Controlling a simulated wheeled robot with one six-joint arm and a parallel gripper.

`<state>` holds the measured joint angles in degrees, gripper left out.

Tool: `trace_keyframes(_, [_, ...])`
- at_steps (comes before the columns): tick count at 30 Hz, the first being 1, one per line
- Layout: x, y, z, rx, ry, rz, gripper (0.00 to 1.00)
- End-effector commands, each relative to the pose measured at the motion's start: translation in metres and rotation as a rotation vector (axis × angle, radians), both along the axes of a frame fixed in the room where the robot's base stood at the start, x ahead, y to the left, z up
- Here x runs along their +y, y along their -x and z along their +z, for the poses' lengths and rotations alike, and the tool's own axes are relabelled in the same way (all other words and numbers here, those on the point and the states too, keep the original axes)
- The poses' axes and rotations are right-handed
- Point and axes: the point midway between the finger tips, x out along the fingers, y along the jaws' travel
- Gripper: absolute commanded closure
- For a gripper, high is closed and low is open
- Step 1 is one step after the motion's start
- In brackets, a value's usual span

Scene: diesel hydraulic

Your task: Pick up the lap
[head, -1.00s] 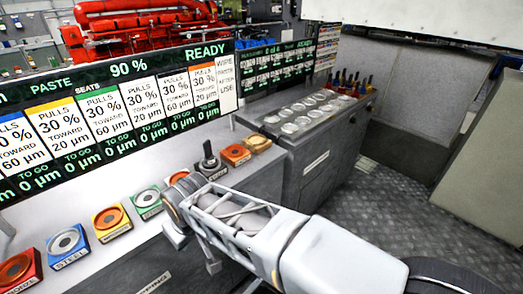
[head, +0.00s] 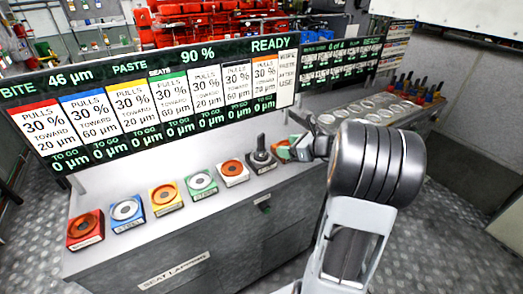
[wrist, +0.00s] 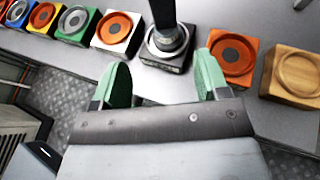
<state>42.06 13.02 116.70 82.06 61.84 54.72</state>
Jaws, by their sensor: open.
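The lap (head: 261,150) is a dark upright tool with a round foot and a post handle. It stands in a dark block on the grey bench, and in the wrist view it (wrist: 168,38) is at top centre, its upper end cut off by the frame edge. My gripper (wrist: 163,78) is open and empty, with green fingertips apart. In the wrist view the lap stands beyond the fingertips, between their lines, nearer the middle. In the head view my gripper (head: 292,148) is just right of the lap, partly hidden by my wrist.
To the lap's left are the white-sided block (head: 232,172) and several coloured seat blocks in a row. To its right are an orange block (wrist: 232,58) and a wooden block (wrist: 293,75). A display board (head: 150,105) stands behind. Bare bench lies in front of the row.

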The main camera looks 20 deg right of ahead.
Motion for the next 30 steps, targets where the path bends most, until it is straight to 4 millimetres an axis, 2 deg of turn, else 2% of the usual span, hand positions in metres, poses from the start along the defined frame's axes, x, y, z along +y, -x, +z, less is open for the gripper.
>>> trace_keyframes(10, [0.021, -0.049, -0.022, 0.000, -0.030, -0.024, 0.32])
trace_keyframes(20, [0.032, -0.068, -0.031, -0.001, -0.025, -0.023, 0.32])
trace_keyframes(30, [0.051, -0.101, -0.047, 0.000, -0.026, -0.024, 0.32])
